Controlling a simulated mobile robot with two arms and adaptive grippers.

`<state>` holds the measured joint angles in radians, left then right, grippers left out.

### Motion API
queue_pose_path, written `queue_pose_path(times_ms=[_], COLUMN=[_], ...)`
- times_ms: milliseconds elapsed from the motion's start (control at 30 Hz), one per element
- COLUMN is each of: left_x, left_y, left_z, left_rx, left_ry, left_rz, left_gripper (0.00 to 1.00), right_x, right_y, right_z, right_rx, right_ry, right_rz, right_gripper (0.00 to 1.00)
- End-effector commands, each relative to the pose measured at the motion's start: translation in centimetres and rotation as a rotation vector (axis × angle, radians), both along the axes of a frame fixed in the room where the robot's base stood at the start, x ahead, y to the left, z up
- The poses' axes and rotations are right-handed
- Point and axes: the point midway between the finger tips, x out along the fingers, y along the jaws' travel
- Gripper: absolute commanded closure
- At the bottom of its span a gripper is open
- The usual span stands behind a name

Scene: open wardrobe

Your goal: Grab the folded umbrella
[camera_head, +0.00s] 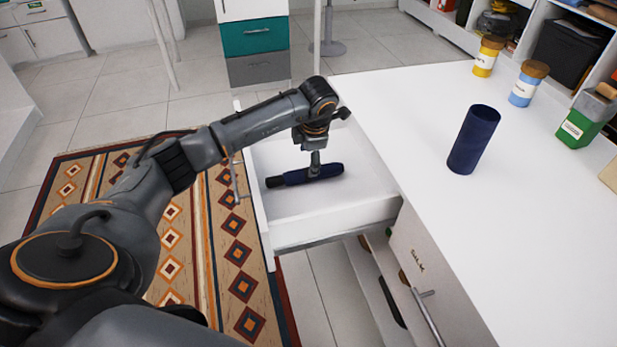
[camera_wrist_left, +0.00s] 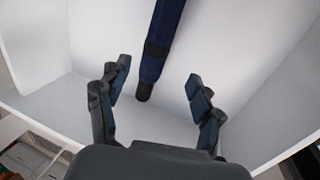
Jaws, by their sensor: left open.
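The folded umbrella (camera_head: 328,170) is dark blue with a black handle end and lies in the open white drawer (camera_head: 335,212). In the left wrist view the umbrella (camera_wrist_left: 165,32) runs from the top edge down to its dark end, which lies between and slightly ahead of the fingers. My left gripper (camera_head: 314,165) is over the umbrella in the drawer. In the left wrist view the left gripper (camera_wrist_left: 158,90) is open, one finger on each side of the umbrella's end, with gaps on both sides. My right gripper is not seen.
The white countertop (camera_head: 430,125) right of the drawer bears a dark blue cylinder (camera_head: 473,140), a yellow jar (camera_head: 487,58), a blue jar (camera_head: 527,85) and a green container (camera_head: 586,120). The drawer walls enclose the umbrella. A patterned rug (camera_head: 235,250) lies on the floor at left.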

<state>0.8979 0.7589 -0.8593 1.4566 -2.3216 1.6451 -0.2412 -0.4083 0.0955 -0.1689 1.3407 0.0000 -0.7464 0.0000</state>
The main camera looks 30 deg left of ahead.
Motion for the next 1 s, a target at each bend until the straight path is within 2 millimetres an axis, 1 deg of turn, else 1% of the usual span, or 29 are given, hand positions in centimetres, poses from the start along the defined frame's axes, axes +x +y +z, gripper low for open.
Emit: queue_pose_path(times_ms=[33, 100, 367, 600, 733, 967, 1000], left_x=[0.1, 0.3, 0.9, 2.0, 2.2, 2.2, 2.2], left_y=[0.2, 0.4, 0.8, 1.5, 1.7, 1.8, 1.8], left_z=[-1.1, -2.1, -4.0, -7.3, -8.1, -8.2, -8.2], left_rx=[0.000, -0.002, -0.001, -0.002, -0.001, 0.000, 0.000], left_ry=[0.003, 0.003, 0.000, 0.001, -0.001, -0.001, -0.001], left_rz=[0.001, 0.000, 0.000, 0.000, 0.000, -0.001, -0.001], left_gripper=[0.34, 0.34, 0.34, 0.34, 0.34, 0.34, 0.43], right_x=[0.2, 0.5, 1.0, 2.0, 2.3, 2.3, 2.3], right_y=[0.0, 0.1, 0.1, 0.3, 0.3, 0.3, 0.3], right_z=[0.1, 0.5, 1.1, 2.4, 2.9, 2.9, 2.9], right_rx=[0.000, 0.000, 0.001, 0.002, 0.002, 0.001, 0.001], right_ry=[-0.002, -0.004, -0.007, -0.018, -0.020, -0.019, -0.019], right_rz=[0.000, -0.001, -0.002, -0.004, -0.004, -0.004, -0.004], right_gripper=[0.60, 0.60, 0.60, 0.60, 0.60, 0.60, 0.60])
